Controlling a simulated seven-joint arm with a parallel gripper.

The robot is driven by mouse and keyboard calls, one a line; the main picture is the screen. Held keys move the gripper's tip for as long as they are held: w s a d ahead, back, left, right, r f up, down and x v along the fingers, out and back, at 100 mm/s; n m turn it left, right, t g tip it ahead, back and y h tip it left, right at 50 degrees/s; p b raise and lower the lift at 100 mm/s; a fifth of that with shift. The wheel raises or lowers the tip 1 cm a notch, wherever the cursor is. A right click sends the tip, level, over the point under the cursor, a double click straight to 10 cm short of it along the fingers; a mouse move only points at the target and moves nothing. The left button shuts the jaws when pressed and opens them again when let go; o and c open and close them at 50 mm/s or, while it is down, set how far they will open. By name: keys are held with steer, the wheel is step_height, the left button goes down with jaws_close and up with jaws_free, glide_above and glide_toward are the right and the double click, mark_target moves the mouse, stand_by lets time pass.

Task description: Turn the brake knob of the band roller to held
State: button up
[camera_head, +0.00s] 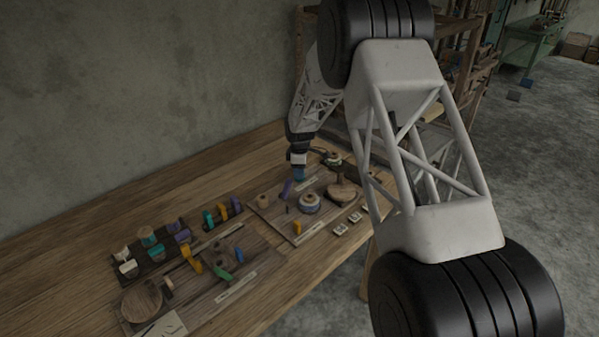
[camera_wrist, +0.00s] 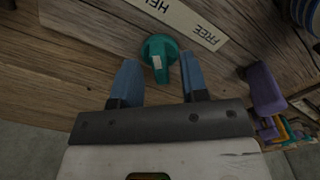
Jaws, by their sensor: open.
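The brake knob (camera_wrist: 159,48) is teal and round with a raised bar and a small white mark, in the wrist view. It sits on a wooden board beside a pale label strip (camera_wrist: 178,14) that reads "FREE" and a cut-off "HEL". I cannot tell which word the knob points to. My gripper (camera_wrist: 159,62) is open, its blue fingers on either side of the knob with gaps showing. In the head view my gripper (camera_head: 298,174) hangs over the far part of the right-hand board (camera_head: 268,221); the knob is not discernible there. I cannot single out the band roller.
A purple block (camera_wrist: 265,88) stands right of the fingers in the wrist view. Round wooden pieces, including one at the board's right (camera_head: 343,189), stand near my gripper. A second board with coloured parts lies at left. The table's left side (camera_head: 60,255) is clear.

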steer(key=shift+r, duration=3.55)
steer(key=shift+s+d+r, duration=0.2)
steer(key=shift+s+r, duration=0.05)
steer(key=shift+r, duration=0.25)
steer(key=s+d+r+m+t, duration=0.1)
steer(key=s+d+r+m, duration=0.3)
steer(key=s+d+r, duration=0.55)
steer(key=s+d+r+m, duration=0.4)
steer(key=s+r, duration=0.8)
steer(key=s, duration=0.4)
steer(key=s+d+m, duration=0.2)
steer(key=s+m, duration=0.1)
steer(key=s, duration=0.8)
steer(key=s+d+m+t, duration=0.1)
steer(key=s+d+m, duration=0.1)
steer(key=s, duration=0.9)
steer(key=s+d+m, duration=0.2)
steer(key=s+m, duration=0.2)
steer(key=s, duration=0.8)
steer(key=shift+d+r+t, duration=0.25)
steer(key=shift+d+t, duration=0.05)
steer(key=shift+d, duration=0.1)
